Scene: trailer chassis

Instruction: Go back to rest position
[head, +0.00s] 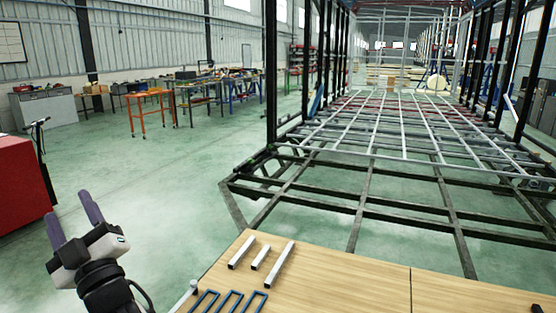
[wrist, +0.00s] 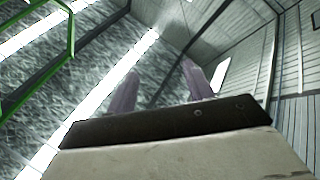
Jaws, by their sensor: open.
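My gripper (head: 72,216) is at the lower left in the head view, raised to the left of the wooden table and apart from it. Its two purple-grey fingers point up and are spread, with nothing between them. In the wrist view, both fingers of my gripper (wrist: 165,85) show against the ceiling and walls, with a clear gap between them.
A wooden table (head: 350,285) at the front holds several metal tubes (head: 262,257) and blue U-shaped pieces (head: 230,301). The dark trailer chassis (head: 365,213) stands behind it. A red cabinet (head: 22,185) is at the left edge. Open green floor (head: 150,190) lies between.

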